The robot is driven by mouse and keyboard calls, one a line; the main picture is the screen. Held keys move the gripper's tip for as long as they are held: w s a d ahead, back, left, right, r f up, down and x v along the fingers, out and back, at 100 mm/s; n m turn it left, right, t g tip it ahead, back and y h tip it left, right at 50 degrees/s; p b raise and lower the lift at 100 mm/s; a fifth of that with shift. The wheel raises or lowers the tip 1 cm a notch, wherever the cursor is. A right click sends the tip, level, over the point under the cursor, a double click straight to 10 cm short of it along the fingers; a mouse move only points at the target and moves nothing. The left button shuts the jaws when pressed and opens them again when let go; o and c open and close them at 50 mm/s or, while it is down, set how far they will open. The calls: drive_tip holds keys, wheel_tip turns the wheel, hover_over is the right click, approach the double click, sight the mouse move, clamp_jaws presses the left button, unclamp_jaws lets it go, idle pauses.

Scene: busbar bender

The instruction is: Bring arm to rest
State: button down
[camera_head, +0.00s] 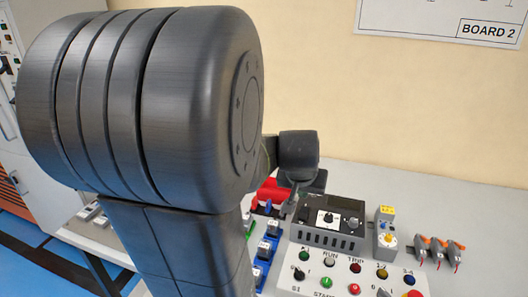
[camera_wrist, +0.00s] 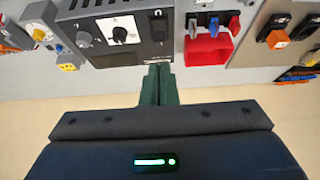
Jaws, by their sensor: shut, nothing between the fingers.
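My gripper shows in the wrist view (camera_wrist: 158,72), its two dark green fingers together with no gap and nothing held. In that view the fingertips overlap the edge of a dark control box (camera_wrist: 100,45); I cannot tell whether they touch it. In the head view my large dark arm joint fills the left and centre. The smaller wrist part shows behind it, above the bench and close to the control box (camera_head: 318,238). The fingers are hard to make out there.
A button panel (camera_head: 340,288) stands in front of the control box. A grey and yellow device (camera_head: 386,240) and several connectors (camera_head: 440,246) lie to its right. A red bin (camera_wrist: 208,50) and blue-based parts (camera_head: 266,248) are to its left. A wall stands behind the bench.

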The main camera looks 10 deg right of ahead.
drive_tip(key=w+d+f, duration=0.1)
drive_tip(key=f, duration=0.1)
drive_tip(key=w+d+f, duration=0.1)
drive_tip(key=w+f, duration=0.1)
drive_tip(key=w+d+f, duration=0.1)
drive_tip(key=w+f, duration=0.1)
drive_tip(key=shift+w+d+f, duration=0.2)
drive_tip(key=shift+w+d+p, duration=0.1)
drive_tip(key=shift+p, duration=0.25)
drive_tip(key=shift+r+g, duration=0.15)
drive_tip(key=shift+g, duration=0.25)
